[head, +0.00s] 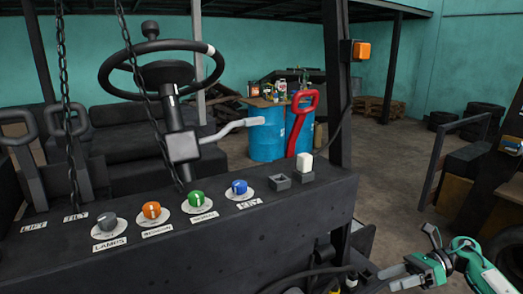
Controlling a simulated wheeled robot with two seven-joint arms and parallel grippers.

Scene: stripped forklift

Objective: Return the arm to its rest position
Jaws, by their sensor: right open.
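My right gripper (388,277) is at the bottom right of the head view, with its fingers pointing left and apart. I see nothing between them. It is below and to the right of the forklift's dark control panel (270,232), clear of its knobs. My green and grey right arm comes in from the lower right corner. My left gripper is not in view.
The panel carries grey (107,222), orange (152,210), green (196,198) and blue (239,187) knobs and a white switch (305,162). Cables (310,275) hang close to my right gripper. A dark post (337,90) rises behind the panel. Open floor (385,170) lies behind.

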